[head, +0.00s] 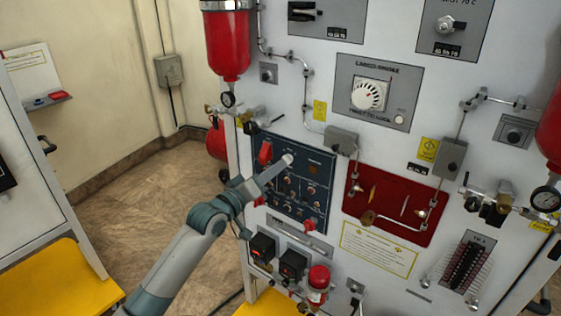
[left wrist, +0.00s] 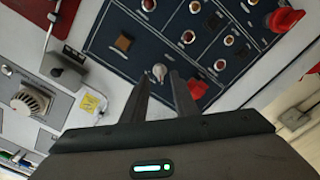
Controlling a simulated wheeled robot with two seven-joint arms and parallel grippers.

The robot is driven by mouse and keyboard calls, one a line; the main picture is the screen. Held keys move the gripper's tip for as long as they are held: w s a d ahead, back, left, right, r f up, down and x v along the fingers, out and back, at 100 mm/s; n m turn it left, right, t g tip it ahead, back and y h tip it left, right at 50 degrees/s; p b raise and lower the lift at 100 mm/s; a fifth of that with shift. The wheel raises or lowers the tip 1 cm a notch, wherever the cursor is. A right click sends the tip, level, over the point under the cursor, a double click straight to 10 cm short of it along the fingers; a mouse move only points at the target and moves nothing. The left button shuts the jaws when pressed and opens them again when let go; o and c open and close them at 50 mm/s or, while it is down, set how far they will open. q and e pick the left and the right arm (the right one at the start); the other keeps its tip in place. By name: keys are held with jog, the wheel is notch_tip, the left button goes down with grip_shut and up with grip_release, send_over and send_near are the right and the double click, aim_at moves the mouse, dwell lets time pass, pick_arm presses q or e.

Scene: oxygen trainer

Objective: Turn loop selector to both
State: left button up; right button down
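A dark blue control panel (head: 303,208) on the white trainer carries red levers, small round knobs and an orange-brown square; it also shows in the left wrist view (left wrist: 130,68). A silver pointer knob (left wrist: 159,72) sits near the panel's edge in the left wrist view. Labels are too small to read, so I cannot tell surely that it is the loop selector. My left gripper (head: 286,161) reaches the panel's upper part. In the left wrist view its fingers (left wrist: 160,79) are apart, with the knob showing between their tips. Contact is not clear. My right gripper is not in view.
A red lever (head: 265,152) sticks out left of my left gripper. A red recessed panel (head: 399,212) with fittings lies to the right. A large white dial (head: 369,95) is above. Black boxes (head: 262,248) and a red cylinder (head: 318,280) stand out below.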

aim_at(287, 159)
pick_arm(q)
jog(key=shift+p+x, duration=0.35)
jog(key=shift+x, duration=1.45)
grip_shut()
